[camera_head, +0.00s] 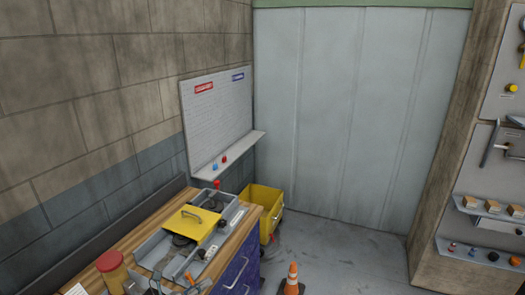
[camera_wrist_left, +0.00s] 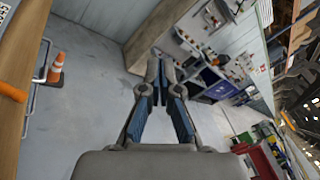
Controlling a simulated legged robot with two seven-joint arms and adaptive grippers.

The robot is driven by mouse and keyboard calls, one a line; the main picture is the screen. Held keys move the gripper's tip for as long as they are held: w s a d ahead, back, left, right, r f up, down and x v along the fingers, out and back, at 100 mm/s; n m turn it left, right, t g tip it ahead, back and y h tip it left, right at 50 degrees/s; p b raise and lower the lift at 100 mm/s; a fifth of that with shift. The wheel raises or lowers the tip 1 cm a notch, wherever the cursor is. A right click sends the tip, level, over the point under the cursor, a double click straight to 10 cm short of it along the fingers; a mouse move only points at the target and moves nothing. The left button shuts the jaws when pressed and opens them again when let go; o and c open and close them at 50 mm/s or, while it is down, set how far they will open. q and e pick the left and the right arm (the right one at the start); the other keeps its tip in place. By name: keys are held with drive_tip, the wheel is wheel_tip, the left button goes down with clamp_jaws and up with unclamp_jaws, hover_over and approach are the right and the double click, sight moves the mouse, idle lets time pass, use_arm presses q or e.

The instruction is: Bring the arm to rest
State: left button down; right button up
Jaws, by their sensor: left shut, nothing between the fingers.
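My left gripper (camera_wrist_left: 159,72) shows in the left wrist view, with its grey fingers and blue pads brought together at the tips. It is shut and empty, over open grey floor. In the head view I cannot clearly make out either gripper. My right gripper does not show in either view.
A wooden workbench (camera_head: 236,243) at lower left carries a grey tray with a yellow lid (camera_head: 190,223) and a red-lidded jar (camera_head: 111,270). A yellow bin (camera_head: 264,200) and an orange cone (camera_head: 291,279) stand beside it. Tool shelves (camera_head: 480,247) line the right.

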use_arm(q)
drive_tip(key=s+a+f+n+t+y, duration=0.1)
drive_tip(key=s+a+f+n+y, duration=0.3)
drive_tip(key=n, duration=0.6)
drive_tip(key=s+a+f+n+t+y, duration=0.2)
drive_tip(key=f+n+y, duration=0.1)
drive_tip(key=n+y, duration=0.55)
drive_tip(key=s+a+f+n+t+y, duration=0.1)
drive_tip(key=s+a+f+n+y, duration=0.25)
drive_tip(key=n, duration=0.75)
drive_tip(key=s+d+f+n+g+h, duration=0.1)
drive_tip(key=s+d+f+n+g, duration=0.2)
drive_tip(key=s+f+g, duration=0.65)
drive_tip(key=s+d+f+n+g+h, duration=0.25)
drive_tip(key=s+f, duration=0.45)
drive_tip(key=s, duration=0.7)
wheel_tip(320, 180, down, 27)
drive_tip(key=s+g, duration=0.2)
drive_tip(key=s, duration=0.1)
drive_tip(key=s+a+f+g, duration=0.1)
drive_tip(key=s+a+f, duration=0.1)
drive_tip(key=s+f, duration=1.4)
drive_tip(key=shift+s+a+y, duration=0.35)
drive_tip(key=shift+s, duration=0.45)
